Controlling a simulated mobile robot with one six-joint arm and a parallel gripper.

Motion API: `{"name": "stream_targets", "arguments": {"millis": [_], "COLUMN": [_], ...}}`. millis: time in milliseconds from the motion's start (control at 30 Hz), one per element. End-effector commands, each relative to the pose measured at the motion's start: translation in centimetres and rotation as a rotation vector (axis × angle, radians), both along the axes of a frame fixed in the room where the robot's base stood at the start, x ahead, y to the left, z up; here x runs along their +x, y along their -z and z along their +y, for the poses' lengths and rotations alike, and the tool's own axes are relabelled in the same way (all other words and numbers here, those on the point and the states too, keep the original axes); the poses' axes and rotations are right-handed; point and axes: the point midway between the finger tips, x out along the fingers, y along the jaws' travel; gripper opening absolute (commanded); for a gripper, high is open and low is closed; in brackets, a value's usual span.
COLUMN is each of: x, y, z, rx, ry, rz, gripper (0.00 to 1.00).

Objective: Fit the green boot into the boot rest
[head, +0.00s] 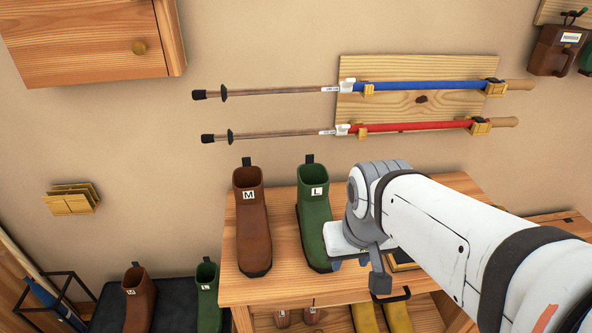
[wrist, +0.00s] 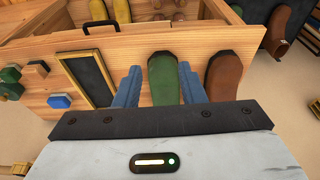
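The green boot (head: 313,225), labelled L, stands upright on the wooden bench top, toe toward the front edge. In the wrist view the green boot (wrist: 163,78) shows between my two blue fingers, its rear part hidden by my gripper body. My gripper (head: 349,264) is low over the bench at the boot's right side in the head view. In the wrist view my gripper (wrist: 159,88) is open, with a gap left of the boot; contact on the right is unclear. I cannot tell for sure which object is the boot rest; a dark yellow-framed panel (wrist: 88,80) lies beside the green boot.
A brown boot (head: 253,225), labelled M, stands close left of the green boot. Another brown boot (head: 139,300) and green boot (head: 208,300) stand on a black mat (head: 105,305) at lower left. Coloured blocks (wrist: 60,101) lie beyond the panel. Two poles (head: 420,86) hang on the wall.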

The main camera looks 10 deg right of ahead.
Motion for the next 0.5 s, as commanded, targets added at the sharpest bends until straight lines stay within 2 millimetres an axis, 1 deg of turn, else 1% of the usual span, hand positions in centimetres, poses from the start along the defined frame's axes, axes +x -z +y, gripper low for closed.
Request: {"name": "stream_targets", "arguments": {"millis": [67, 167, 233, 267, 367, 400, 467, 500], "x": [0.0, 0.3, 1.3, 2.0, 5.5, 7.3, 10.2, 12.1], "y": [0.0, 0.2, 0.6, 0.9, 2.3, 3.1, 4.3, 5.2], "z": [0.0, 0.0, -0.2, 0.1, 0.0, -0.2, -0.5, -0.6], "rx": [0.0, -0.002, -0.009, -0.014, -0.034, -0.043, -0.052, -0.056], "ry": [0.0, 0.001, 0.007, 0.015, 0.027, 0.028, 0.029, 0.027], "rz": [0.0, -0.004, -0.021, -0.035, -0.102, -0.137, -0.197, -0.24], "gripper": [0.36, 0.45, 0.5, 0.53, 0.61, 0.64, 0.69, 0.72]}}
